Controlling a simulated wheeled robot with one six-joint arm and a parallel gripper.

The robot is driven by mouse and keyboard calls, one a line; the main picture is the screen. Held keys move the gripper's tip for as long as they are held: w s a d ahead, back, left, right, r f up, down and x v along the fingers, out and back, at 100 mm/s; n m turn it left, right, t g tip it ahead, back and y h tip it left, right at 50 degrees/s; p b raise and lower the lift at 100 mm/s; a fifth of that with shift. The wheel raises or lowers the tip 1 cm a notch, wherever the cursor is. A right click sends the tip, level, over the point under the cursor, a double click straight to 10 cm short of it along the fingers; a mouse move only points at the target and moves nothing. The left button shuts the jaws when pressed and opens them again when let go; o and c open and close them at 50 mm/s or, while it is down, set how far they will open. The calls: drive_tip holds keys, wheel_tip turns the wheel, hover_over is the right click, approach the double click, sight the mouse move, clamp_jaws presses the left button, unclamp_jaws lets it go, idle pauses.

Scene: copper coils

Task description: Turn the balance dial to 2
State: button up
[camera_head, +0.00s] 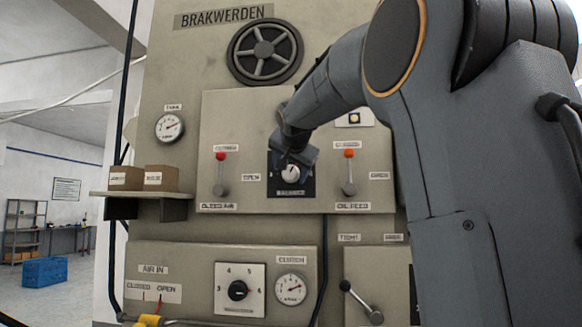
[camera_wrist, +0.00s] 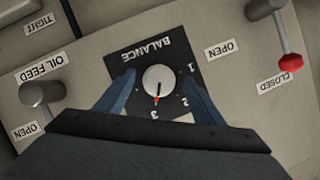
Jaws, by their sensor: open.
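The balance dial (camera_wrist: 159,78) is a round white knob on a black plate (camera_wrist: 125,64) labelled BALANCE, seen upside down in the wrist view. Its red pointer is at the lower edge, towards the 3. The marks 1 and 2 lie on the picture's right side. My gripper (camera_wrist: 159,74) is open, with one blue finger on each side of the knob and gaps visible between fingers and knob. In the head view the dial (camera_head: 290,173) sits low on the raised panel, with my gripper (camera_head: 297,155) in front of its upper part.
The bleed air lever (camera_head: 221,172) with a red tip is left of the dial. The oil feed lever (camera_head: 349,172) with an orange tip is right of it. A handwheel (camera_head: 265,53) is above. A shelf with two boxes (camera_head: 142,178) juts out at left.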

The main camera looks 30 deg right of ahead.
drive_tip(key=shift+w+d+f, duration=0.15)
drive_tip(key=shift+w, duration=0.15)
drive_tip(key=c, duration=1)
drive_tip(key=shift+w+n+g+h+b, duration=0.1)
drive_tip(key=shift+n+g+h+b, duration=0.35)
drive_tip(key=shift+n+b, duration=0.45)
drive_tip(key=shift+a+n+g+h+b, duration=0.2)
drive_tip(key=shift+n+g+h+b, duration=0.45)
drive_tip(key=shift+n, duration=0.55)
drive_tip(key=n+g+h+b, duration=0.1)
drive_tip(key=n+h+b, duration=0.1)
drive_tip(key=n, duration=0.1)
drive_tip(key=shift+n, duration=0.3)
drive_tip(key=shift+h, duration=0.3)
